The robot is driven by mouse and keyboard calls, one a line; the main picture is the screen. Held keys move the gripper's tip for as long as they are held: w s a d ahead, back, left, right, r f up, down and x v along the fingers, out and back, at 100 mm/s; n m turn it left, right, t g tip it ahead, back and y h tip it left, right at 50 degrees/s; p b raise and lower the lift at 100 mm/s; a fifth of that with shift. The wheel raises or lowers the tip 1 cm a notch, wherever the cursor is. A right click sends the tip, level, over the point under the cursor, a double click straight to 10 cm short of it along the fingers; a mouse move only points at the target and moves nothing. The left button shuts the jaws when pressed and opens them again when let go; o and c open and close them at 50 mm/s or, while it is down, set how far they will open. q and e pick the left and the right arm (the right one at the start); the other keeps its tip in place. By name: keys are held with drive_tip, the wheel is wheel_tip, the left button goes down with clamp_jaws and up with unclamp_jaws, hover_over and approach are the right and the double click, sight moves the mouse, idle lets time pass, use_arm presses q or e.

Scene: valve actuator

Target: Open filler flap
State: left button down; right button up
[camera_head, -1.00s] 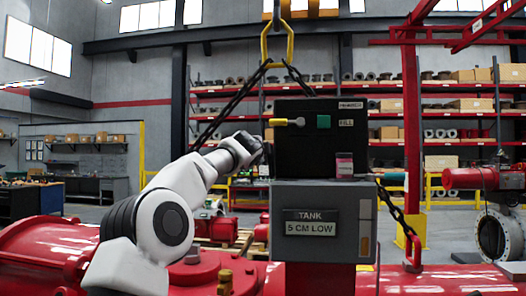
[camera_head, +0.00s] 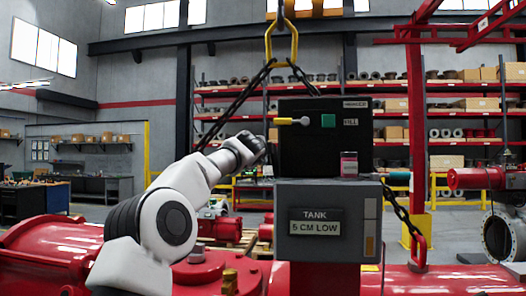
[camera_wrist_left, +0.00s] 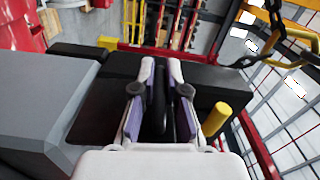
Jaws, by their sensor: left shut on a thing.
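A black box (camera_head: 300,150) stands on the grey tank box (camera_head: 327,258) with the sign "TANK 5 CM LOW" (camera_head: 315,221). I cannot make out a separate flap outline. My left arm reaches to the left side of the black box, where its fingers are mostly hidden in the head view. In the left wrist view my left gripper (camera_wrist_left: 161,72) is shut on a dark bar-like piece (camera_wrist_left: 159,105). A yellow cylinder (camera_wrist_left: 216,118) stands right of the fingers. My right gripper is not seen.
A small pink-labelled container (camera_head: 349,165) stands in front of the black box. A chain (camera_head: 228,108) slants down from a yellow lifting hook (camera_head: 281,42) near my left arm. Red machinery (camera_head: 45,250) lies below left.

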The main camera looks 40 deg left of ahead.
use_arm(q)
drive_tip(key=shift+a, duration=0.1)
drive_tip(key=c, duration=1.4)
unclamp_jaws()
drive_tip(key=shift+o, duration=1)
drive_tip(key=shift+a, duration=0.15)
drive_tip(key=shift+s+d+f, duration=0.1)
drive_tip(key=shift+s+d, duration=0.1)
drive_tip(key=shift+s, duration=0.05)
drive_tip(key=v, duration=0.6)
drive_tip(key=shift+s, duration=0.25)
drive_tip(key=shift+w+a+f, duration=0.1)
drive_tip(key=shift+w+f, duration=0.05)
drive_tip(key=shift+f, duration=0.05)
drive_tip(key=shift+r, duration=0.1)
